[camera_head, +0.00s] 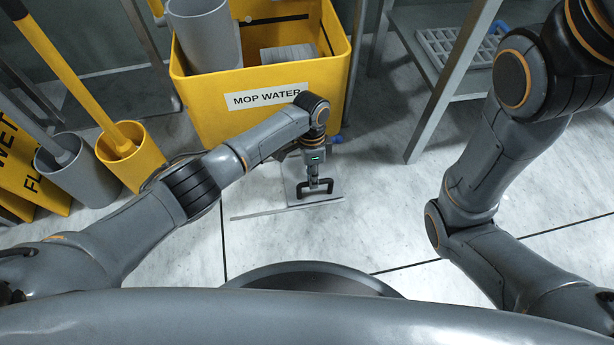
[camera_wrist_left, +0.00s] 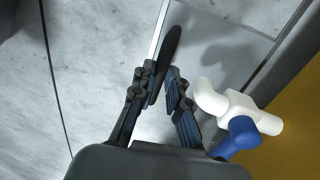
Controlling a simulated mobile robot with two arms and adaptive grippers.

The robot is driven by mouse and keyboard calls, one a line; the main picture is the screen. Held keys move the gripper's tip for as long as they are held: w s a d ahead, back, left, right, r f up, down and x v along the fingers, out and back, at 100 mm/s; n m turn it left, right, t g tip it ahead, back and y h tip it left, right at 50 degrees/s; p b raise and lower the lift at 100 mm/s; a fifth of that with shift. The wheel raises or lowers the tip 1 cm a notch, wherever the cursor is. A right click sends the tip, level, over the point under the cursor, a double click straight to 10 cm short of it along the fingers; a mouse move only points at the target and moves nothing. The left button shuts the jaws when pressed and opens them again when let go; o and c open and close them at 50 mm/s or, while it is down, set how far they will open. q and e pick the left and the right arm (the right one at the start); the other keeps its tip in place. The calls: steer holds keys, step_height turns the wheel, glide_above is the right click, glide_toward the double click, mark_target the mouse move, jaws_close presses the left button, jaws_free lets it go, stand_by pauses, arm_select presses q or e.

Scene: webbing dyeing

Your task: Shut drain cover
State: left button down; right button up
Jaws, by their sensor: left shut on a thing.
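My left gripper (camera_head: 314,179) reaches down in front of the yellow bin and is shut on a black handle (camera_head: 328,186). The handle belongs to a pale grey plate, the drain cover (camera_head: 291,172), close to the floor and partly hidden behind the gripper. I cannot tell how far the cover is tilted. In the left wrist view the handle (camera_wrist_left: 172,45) is a dark bar between the two fingers (camera_wrist_left: 163,80). My right gripper is out of view; only the right arm shows.
The yellow "MOP WATER" bin (camera_head: 205,105) stands just behind the gripper. A white and blue pipe fitting (camera_wrist_left: 240,110) is right beside the fingers. Grey and yellow buckets (camera_head: 130,165) stand at left, a metal rack (camera_head: 437,105) at right. The tiled floor in front is clear.

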arm_select(q)
steer(key=shift+d, duration=0.3)
steer(key=c, duration=1.3)
jaws_free()
steer(key=shift+d, duration=0.1)
steer(key=shift+c, duration=0.2)
steer(key=shift+w+r, duration=0.1)
steer(key=shift+r, duration=0.1)
step_height(320, 180, up, 11)
steer(key=w, duration=0.2)
steer(key=shift+a+r, duration=0.2)
steer(key=shift+a, duration=0.2)
